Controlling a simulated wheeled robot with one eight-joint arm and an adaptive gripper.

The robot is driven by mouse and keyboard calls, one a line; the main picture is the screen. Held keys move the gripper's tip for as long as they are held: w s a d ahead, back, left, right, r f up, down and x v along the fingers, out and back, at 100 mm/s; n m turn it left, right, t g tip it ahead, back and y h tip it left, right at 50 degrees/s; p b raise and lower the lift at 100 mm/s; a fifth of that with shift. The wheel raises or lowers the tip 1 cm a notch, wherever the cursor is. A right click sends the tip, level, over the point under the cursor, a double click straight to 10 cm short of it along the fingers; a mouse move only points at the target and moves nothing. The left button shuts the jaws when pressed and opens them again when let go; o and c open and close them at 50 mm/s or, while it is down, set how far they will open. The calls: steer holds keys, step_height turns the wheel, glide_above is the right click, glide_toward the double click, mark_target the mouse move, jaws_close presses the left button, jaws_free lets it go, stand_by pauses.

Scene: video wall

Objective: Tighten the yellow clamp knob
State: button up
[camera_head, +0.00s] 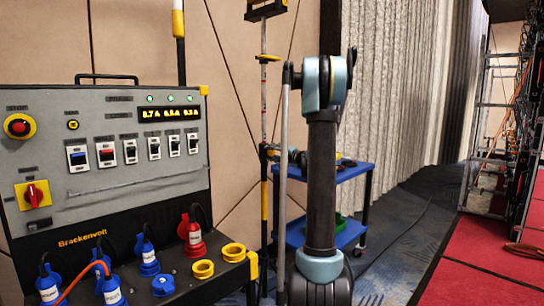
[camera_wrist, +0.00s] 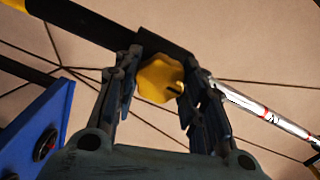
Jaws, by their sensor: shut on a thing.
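The yellow clamp knob (camera_wrist: 160,79) shows in the wrist view, lobed with a dark slot-like mark. My gripper (camera_wrist: 163,84) has its two dark fingers on either side of it and is shut on it. The knob sits against a black clamp block (camera_wrist: 165,43) on a pole. The pole is black and yellow (camera_wrist: 75,20) on one side and silver with red bands (camera_wrist: 265,112) on the other. In the head view the pole (camera_head: 264,205) stands upright left of my arm. My gripper (camera_head: 269,152) is at its middle joint there; the knob cannot be made out.
A grey control panel (camera_head: 140,185) with plugs and sockets stands at the left. A blue cart (camera_head: 345,172) with tools is behind my arm. A grey curtain (camera_head: 390,80), a ladder (camera_head: 485,130) and a red platform (camera_head: 490,270) are at the right. Dark carpet lies between.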

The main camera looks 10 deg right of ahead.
steer(key=shift+d, duration=0.15)
steer(key=o, duration=1.1)
steer(key=shift+w+f, duration=0.1)
steer(key=v, duration=1.2)
